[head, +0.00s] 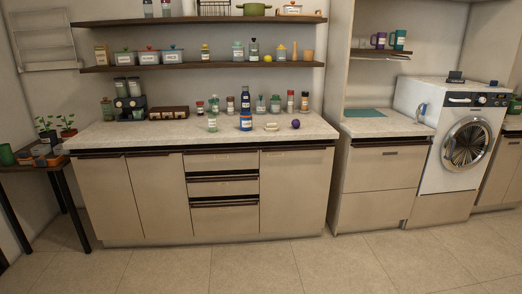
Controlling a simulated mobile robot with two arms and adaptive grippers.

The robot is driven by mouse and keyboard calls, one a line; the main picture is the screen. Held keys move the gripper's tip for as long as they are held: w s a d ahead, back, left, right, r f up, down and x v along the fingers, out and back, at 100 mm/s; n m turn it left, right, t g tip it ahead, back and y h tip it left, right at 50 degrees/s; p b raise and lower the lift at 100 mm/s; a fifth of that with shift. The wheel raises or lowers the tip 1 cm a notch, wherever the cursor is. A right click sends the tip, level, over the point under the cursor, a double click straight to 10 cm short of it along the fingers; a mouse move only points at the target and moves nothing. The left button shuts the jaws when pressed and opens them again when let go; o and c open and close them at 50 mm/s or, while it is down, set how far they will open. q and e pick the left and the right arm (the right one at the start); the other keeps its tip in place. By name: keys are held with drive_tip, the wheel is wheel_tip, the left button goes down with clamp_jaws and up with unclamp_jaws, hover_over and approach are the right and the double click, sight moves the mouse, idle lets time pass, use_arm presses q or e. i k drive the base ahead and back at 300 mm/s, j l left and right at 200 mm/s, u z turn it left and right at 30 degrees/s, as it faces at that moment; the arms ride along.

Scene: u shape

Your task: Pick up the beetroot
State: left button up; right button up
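A small round purple thing (295,124), which looks like the beetroot, lies on the light stone counter (160,133) near its front edge, right of the middle. A small pale dish or block (271,126) lies just left of it, apart from it. A blue bottle or box (246,121) and a clear greenish bottle (212,121) stand further left along the front. Neither of my grippers shows in the head view.
Several jars and bottles stand along the back of the counter, with a brown box (168,113) and a black coffee machine (130,108) at left. Two shelves (200,66) hang above. A washing machine (455,135) stands at right. The tiled floor (290,262) in front is clear.

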sight(295, 123)
drive_tip(key=i+z, duration=0.2)
drive_tip(key=i, duration=0.6)
drive_tip(key=i+j+z, duration=0.2)
drive_tip(key=i, duration=0.55)
drive_tip(key=i+l+u, duration=0.15)
drive_tip(key=i, duration=0.55)
